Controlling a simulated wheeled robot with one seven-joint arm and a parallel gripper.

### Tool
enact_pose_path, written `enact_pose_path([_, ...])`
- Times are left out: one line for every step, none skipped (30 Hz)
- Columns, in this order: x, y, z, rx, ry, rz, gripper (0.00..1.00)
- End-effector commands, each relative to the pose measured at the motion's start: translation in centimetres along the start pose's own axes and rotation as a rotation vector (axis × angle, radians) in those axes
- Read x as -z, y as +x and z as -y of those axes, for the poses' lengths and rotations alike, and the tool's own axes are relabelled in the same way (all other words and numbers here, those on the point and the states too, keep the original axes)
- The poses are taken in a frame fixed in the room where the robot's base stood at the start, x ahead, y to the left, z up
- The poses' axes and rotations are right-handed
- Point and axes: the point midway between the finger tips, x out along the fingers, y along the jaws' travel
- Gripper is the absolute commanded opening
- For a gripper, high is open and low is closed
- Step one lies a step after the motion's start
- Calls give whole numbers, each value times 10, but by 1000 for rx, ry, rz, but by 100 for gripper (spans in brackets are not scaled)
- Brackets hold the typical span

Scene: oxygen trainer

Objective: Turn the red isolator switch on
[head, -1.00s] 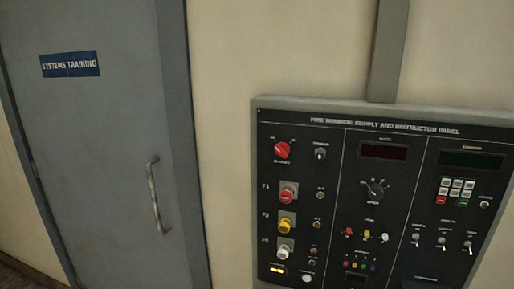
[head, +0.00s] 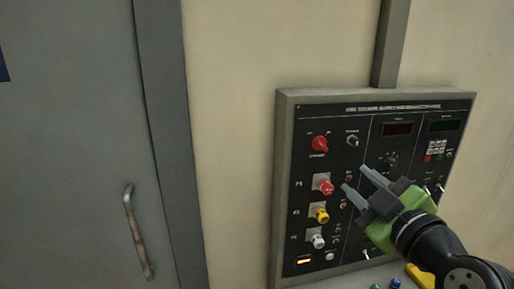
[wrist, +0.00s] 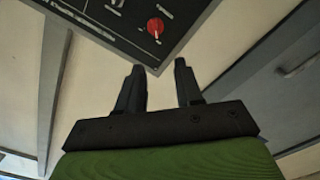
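The red isolator switch (head: 320,144) is a round red knob at the upper left of the black instructor panel (head: 345,240). In the wrist view the red knob (wrist: 155,27) shows near the panel's corner, beyond the fingertips and apart from them. My gripper (head: 356,180) is open and empty, with its two grey fingers apart. In the head view it is in front of the panel, below and right of the red switch. The open fingers also show in the wrist view (wrist: 160,70).
Below the isolator are a red knob (head: 326,187), a yellow knob (head: 322,215) and a white knob (head: 318,241). A small selector (head: 352,141) is to its right. A grey door with a handle (head: 138,232) is at left. Bare wall (head: 235,150) lies between door and panel.

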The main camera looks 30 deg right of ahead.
Motion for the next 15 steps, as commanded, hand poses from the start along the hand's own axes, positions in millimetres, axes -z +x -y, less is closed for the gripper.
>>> enact_pose_path([-1,0,-2,-5,-4,0,36])
enact_pose_path([0,2,-2,-6,-6,0,36])
enact_pose_path([0,6,-3,-5,-6,-1,36])
enact_pose_path([0,10,-3,-4,-4,-1,36])
enact_pose_path([1,16,-2,-1,-4,-2,36])
enact_pose_path([1,24,-2,0,-3,-1,36])
enact_pose_path([2,31,-3,0,-2,-2,36])
enact_pose_path([2,39,-3,1,-2,-1,36])
enact_pose_path([2,49,-3,1,-2,-1,36])
enact_pose_path([2,57,-3,2,-2,-2,36])
enact_pose_path([2,65,-4,2,-2,-1,36])
enact_pose_path([2,75,-4,2,-2,-1,36])
enact_pose_path([3,83,-3,2,-2,-3,36])
enact_pose_path([3,90,-3,2,-2,-2,36])
enact_pose_path([3,101,-3,2,-1,-1,36])
